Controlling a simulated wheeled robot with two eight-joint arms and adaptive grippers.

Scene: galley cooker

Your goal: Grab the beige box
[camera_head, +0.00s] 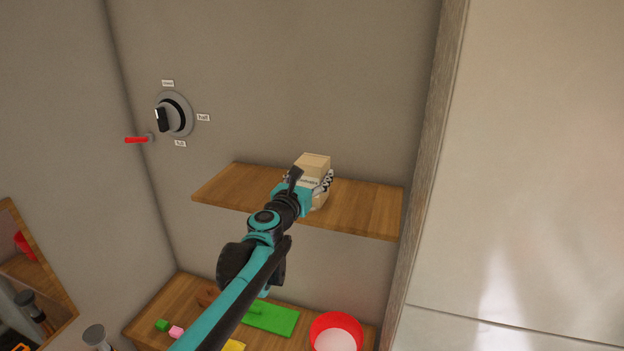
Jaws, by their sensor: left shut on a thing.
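The beige box (315,163) stands upright on the wooden wall shelf (369,209), near the shelf's middle. My left gripper (310,182) reaches up from below and is shut on the box, with fingers on its left and right sides. The gripper body hides much of the box's front and lower part. I cannot tell whether the box's base still touches the shelf. My right gripper is out of view.
Below is a wooden counter (143,325) with a green board (272,318), a red bowl (336,332) and small coloured blocks (162,325). A rotary knob (172,115) and a red lever (136,140) are on the wall. A tall pale panel (530,180) bounds the right.

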